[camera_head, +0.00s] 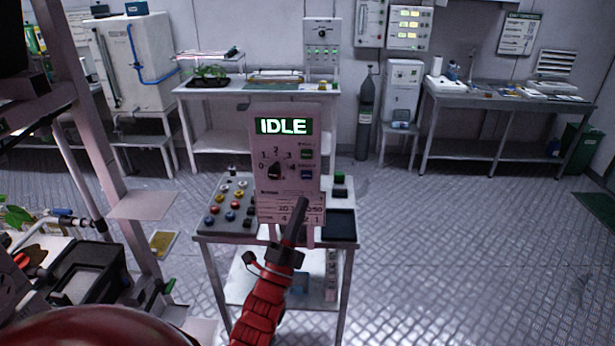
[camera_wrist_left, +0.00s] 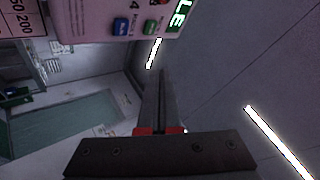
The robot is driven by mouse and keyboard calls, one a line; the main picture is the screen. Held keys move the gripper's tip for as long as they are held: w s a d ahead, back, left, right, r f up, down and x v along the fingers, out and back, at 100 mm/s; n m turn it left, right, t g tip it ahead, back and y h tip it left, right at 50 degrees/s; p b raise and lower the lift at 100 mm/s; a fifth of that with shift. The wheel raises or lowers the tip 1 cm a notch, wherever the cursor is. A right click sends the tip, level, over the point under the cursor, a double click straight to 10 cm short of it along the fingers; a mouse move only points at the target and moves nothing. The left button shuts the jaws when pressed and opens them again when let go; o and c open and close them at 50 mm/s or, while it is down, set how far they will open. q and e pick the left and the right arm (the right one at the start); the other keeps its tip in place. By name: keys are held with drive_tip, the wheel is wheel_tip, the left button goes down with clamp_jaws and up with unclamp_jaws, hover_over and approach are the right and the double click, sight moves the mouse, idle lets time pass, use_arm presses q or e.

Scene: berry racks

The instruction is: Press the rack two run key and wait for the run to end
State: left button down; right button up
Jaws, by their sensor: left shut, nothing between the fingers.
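A pale control panel (camera_head: 289,112) stands upright on a small cart, its display (camera_head: 284,127) reading IDLE. Below the display are a black selector knob (camera_head: 274,171) with numbers around it, a green key (camera_head: 306,154) and a blue key (camera_head: 305,175); their small labels are unreadable. In the left wrist view the green key (camera_wrist_left: 150,27) and blue key (camera_wrist_left: 121,26) show at the top. My left gripper (camera_head: 302,201) is shut and empty, its tips in front of the panel's lower part, below the keys. In the wrist view the fingertips (camera_wrist_left: 161,75) appear apart from both keys. My right gripper is out of view.
The cart (camera_head: 206,237) carries a sloped box with several coloured knobs (camera_head: 231,204) left of the panel and a dark tray (camera_head: 340,225) at right. A bench (camera_head: 213,94) stands behind, another (camera_head: 452,100) back right. The floor at right is clear.

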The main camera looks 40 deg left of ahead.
sight(302, 187)
use_arm(q)
drive_tip(key=shift+w+a+b, duration=0.45)
drive_tip(key=shift+w+a, duration=0.2)
drive_tip(key=shift+w, duration=0.45)
drive_tip(key=shift+w+a+b, duration=0.45)
drive_tip(key=shift+w+a, duration=0.25)
drive_tip(key=shift+w, duration=0.35)
drive_tip(key=shift+w+a+b, duration=0.45)
drive_tip(key=shift+w+a, duration=0.2)
drive_tip(key=shift+w, duration=0.45)
drive_tip(key=shift+w+a+b, duration=0.2)
drive_tip(key=shift+w+b, duration=0.05)
drive_tip(key=shift+b, duration=0.2)
drive_tip(key=shift+w, duration=0.1)
